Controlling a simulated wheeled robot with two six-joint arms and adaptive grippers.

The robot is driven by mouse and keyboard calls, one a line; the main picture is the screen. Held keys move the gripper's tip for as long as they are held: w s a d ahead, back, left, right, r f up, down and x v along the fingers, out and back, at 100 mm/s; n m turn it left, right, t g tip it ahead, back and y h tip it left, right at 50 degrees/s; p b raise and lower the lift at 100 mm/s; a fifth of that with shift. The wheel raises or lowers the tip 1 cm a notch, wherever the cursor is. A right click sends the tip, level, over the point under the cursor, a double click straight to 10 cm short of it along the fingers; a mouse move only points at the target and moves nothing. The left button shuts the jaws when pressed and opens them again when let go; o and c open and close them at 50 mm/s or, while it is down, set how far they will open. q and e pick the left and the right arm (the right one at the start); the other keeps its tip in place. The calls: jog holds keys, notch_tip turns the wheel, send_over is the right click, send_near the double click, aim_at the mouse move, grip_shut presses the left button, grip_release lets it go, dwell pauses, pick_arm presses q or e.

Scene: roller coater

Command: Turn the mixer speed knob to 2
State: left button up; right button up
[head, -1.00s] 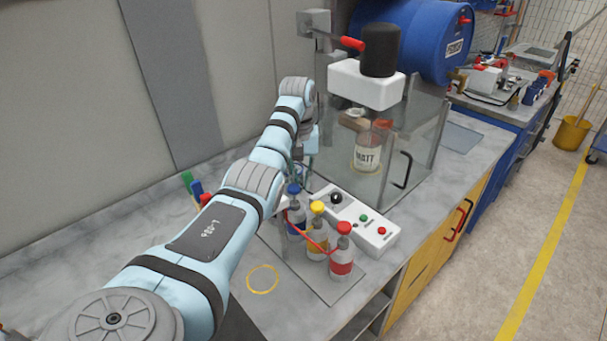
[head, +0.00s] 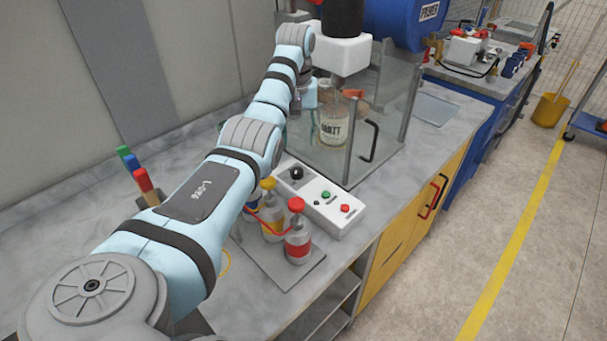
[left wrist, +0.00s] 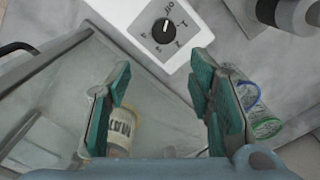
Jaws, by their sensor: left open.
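The mixer speed knob (head: 296,173) is black and round, on the upper end of a white control box (head: 322,200). In the left wrist view the knob (left wrist: 166,31) has a white mark pointing to the top of the picture, near a label that seems to read "off"; numbers ring it. My left gripper (left wrist: 161,68) is open and empty, its teal fingers apart, with the knob beyond the fingertips and between them in the picture. In the head view the left gripper is small and partly hidden near the glass enclosure. My right gripper is not in view.
A glass enclosure (head: 364,150) with a jar labelled MATT (head: 334,126) stands behind the box. The box also has a green button (head: 325,195) and a red button (head: 345,208).

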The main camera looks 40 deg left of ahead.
aim_at(298, 169)
pick_arm(q)
jog(key=s+f+b, duration=0.2)
jog(key=f, duration=0.1)
jog(key=s+f+b, duration=0.1)
jog(key=f, duration=0.1)
jog(key=shift+s+d, duration=0.25)
jog(key=shift+d, duration=0.15)
jog(key=shift+f+b, duration=0.3)
jog(key=shift+f, duration=0.35)
jog(key=w+f, duration=0.2)
jog(key=shift+w+f, duration=0.15)
jog(key=shift+f, duration=0.2)
jog(key=shift+r, duration=0.1)
jog(key=shift+s+r, duration=0.25)
jog(key=shift+s, duration=0.15)
jog(key=c, duration=0.6)
jog(key=shift+c, duration=1.2)
grip_shut()
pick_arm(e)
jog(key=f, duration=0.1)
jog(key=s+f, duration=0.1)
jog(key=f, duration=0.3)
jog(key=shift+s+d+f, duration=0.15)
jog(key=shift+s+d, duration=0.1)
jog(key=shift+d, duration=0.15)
